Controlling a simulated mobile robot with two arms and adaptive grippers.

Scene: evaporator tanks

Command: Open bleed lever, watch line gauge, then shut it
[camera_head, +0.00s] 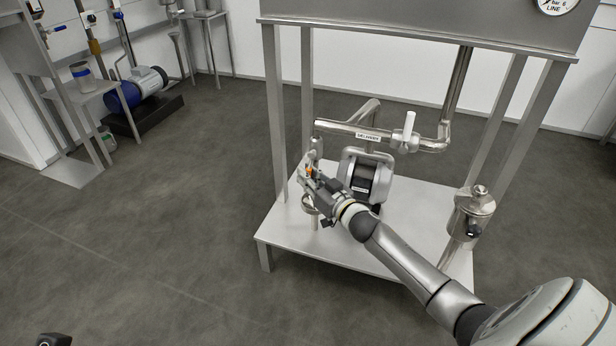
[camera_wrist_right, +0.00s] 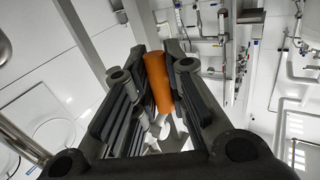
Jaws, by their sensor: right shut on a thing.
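My right gripper (camera_head: 311,174) is in the middle of the head view, at the small valve on the left end of the pipe marked DELIVERY. It is shut on an orange lever, the bleed lever (camera_wrist_right: 158,82), which stands between the fingers in the right wrist view. In the head view only a little orange shows there, and the fingers hide most of the lever. The line gauge (camera_head: 556,4), a white dial marked bar LINE, is cut off by the top edge; its needle cannot be read. A dark piece at the bottom left edge may be my left gripper (camera_head: 53,340).
The steel stand (camera_head: 410,225) has legs on both sides of my right arm. A white-handled valve (camera_head: 408,132) sits on the delivery pipe. A pump (camera_head: 366,178) and a steel canister (camera_head: 474,212) are close to the arm. Floor on the left is clear.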

